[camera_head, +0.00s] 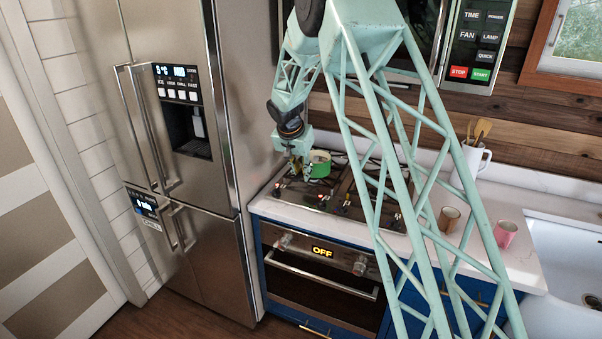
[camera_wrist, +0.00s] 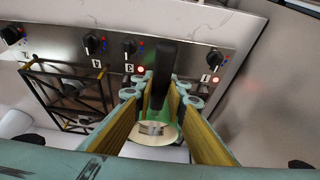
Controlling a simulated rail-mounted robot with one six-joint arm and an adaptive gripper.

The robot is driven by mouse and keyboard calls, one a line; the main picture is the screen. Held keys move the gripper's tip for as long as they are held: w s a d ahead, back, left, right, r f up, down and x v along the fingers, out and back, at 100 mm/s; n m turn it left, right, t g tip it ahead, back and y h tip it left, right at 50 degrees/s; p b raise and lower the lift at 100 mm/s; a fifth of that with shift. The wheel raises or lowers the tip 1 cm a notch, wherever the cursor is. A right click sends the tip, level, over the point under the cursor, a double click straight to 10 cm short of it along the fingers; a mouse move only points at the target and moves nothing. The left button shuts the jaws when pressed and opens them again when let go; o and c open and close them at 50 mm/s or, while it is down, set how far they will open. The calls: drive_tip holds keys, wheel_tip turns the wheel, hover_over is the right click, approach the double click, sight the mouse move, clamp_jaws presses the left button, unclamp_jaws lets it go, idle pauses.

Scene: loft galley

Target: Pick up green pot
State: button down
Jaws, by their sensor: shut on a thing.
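The green pot (camera_head: 319,165) is at the left side of the stovetop in the head view. My gripper (camera_head: 299,172) is right beside it, on its left. In the wrist view, my gripper (camera_wrist: 159,104) is shut on the pot's dark handle, which stands between the two fingers. Part of the pot's green body (camera_wrist: 168,132) and pale inside shows below the handle. The rest of the pot is hidden by the fingers. I cannot tell whether the pot touches the stovetop.
The stovetop (camera_head: 345,195) has grates and knobs, with the oven (camera_head: 320,280) below. The fridge (camera_head: 190,120) stands close on the left. A brown mug (camera_head: 449,219), a pink mug (camera_head: 505,235) and a white utensil jug (camera_head: 474,160) stand on the right counter. The microwave hangs above.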

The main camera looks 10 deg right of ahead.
drive_tip(key=s+r+b, duration=0.1)
drive_tip(key=s+b, duration=0.1)
drive_tip(key=s, duration=0.9)
drive_tip(key=shift+s, duration=0.2)
idle(0.4)
drive_tip(key=shift+s+r, duration=0.1)
drive_tip(key=shift+r, duration=0.05)
drive_tip(key=shift+s+d, duration=0.1)
idle(1.0)
